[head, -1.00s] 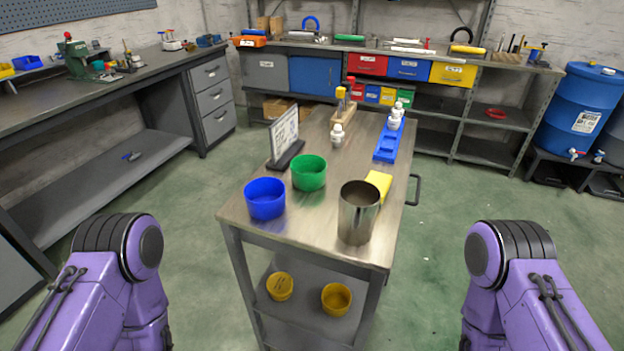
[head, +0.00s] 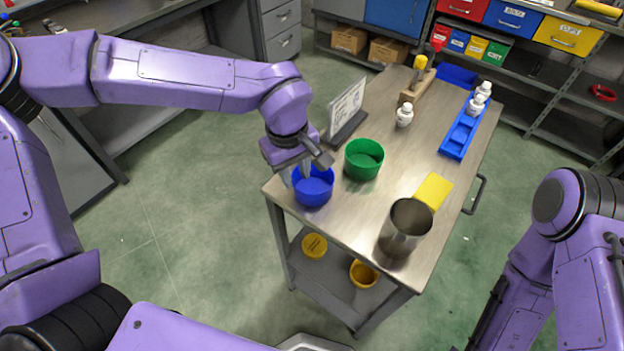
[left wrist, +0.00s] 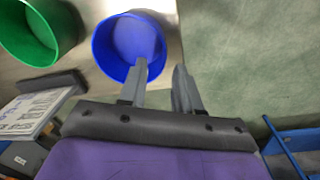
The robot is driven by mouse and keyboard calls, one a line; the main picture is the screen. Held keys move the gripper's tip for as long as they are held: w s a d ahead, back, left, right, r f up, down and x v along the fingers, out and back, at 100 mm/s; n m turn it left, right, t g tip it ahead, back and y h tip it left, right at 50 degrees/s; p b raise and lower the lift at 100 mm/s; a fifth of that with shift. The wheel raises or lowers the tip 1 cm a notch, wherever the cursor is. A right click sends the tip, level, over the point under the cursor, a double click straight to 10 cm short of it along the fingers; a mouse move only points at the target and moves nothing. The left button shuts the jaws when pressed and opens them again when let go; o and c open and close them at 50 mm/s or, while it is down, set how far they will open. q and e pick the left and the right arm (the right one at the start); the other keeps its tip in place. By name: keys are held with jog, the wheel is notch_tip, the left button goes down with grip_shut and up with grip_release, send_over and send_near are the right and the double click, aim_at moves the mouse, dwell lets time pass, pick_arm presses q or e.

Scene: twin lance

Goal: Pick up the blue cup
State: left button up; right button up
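The blue cup (head: 316,194) stands upright at the near left corner of the metal cart top. My left gripper (head: 297,173) is at the cup's left rim, pointing down. In the left wrist view, the cup (left wrist: 125,43) is seen from above and looks empty. There the fingers of my left gripper (left wrist: 160,72) are spread apart, one tip overlapping the cup's rim, the other outside it to the right.
A green cup (head: 364,160) stands close to the blue cup. A metal tumbler (head: 404,232) and a yellow block (head: 433,190) are to the right. A sign stand (head: 346,115) is behind. Two yellow cups (head: 314,246) sit on the lower shelf.

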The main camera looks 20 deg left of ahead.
aim_at(297, 195)
pick_arm(q)
jog(key=shift+s+f, duration=0.15)
jog(key=shift+f, duration=0.3)
jog(key=f, duration=0.5)
jog(key=shift+w+f, duration=0.1)
jog(key=shift+w, duration=0.3)
jog(key=shift+s, duration=0.15)
grip_shut()
